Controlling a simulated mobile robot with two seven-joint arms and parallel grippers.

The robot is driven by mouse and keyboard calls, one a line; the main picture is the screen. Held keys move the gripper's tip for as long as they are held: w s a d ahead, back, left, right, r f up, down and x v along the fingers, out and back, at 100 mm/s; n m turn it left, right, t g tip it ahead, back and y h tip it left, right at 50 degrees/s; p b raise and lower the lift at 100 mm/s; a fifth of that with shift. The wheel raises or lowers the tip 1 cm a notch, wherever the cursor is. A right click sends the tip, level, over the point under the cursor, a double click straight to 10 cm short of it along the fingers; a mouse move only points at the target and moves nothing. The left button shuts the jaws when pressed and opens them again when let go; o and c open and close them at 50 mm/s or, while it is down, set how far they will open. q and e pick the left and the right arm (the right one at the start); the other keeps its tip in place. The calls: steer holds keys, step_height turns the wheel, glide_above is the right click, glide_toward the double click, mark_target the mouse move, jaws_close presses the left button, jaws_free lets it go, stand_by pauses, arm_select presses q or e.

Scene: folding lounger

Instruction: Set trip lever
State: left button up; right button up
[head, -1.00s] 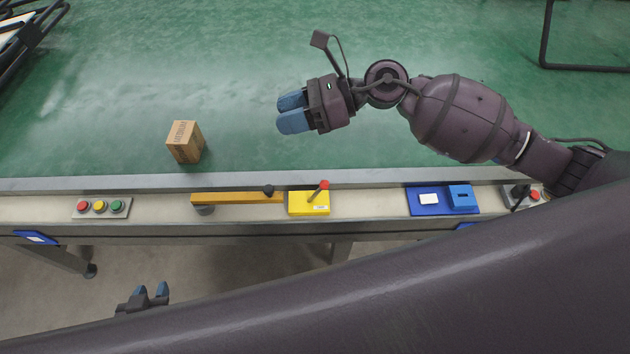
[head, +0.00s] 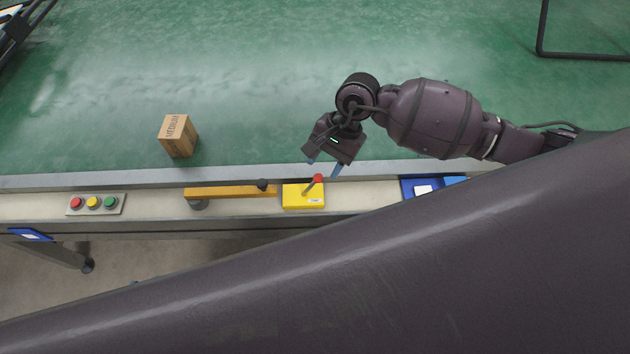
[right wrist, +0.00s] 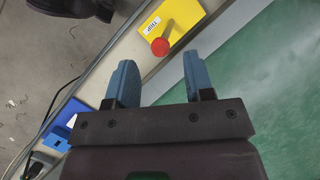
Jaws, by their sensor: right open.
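The trip lever is a short stick with a red knob (head: 318,178) on a yellow box (head: 290,195) on the conveyor's near rail. It leans to the upper right in the head view. In the right wrist view, the red knob (right wrist: 160,47) shows just beyond and between the fingertips, with the labelled yellow box (right wrist: 176,18) behind it. My right gripper (head: 324,166) is open, its blue fingers pointing down close by the knob. It also shows in the right wrist view (right wrist: 160,66), with nothing between the fingers. My left gripper is not seen.
A cardboard box (head: 179,136) lies on the green belt (head: 250,70). An orange bar with a black knob (head: 230,192) lies left of the yellow box. A button panel (head: 95,204) is farther left. A blue plate (head: 410,188) is to the right, partly hidden by my body.

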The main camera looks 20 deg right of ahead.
mark_target(319, 175)
steer(key=x, duration=0.7)
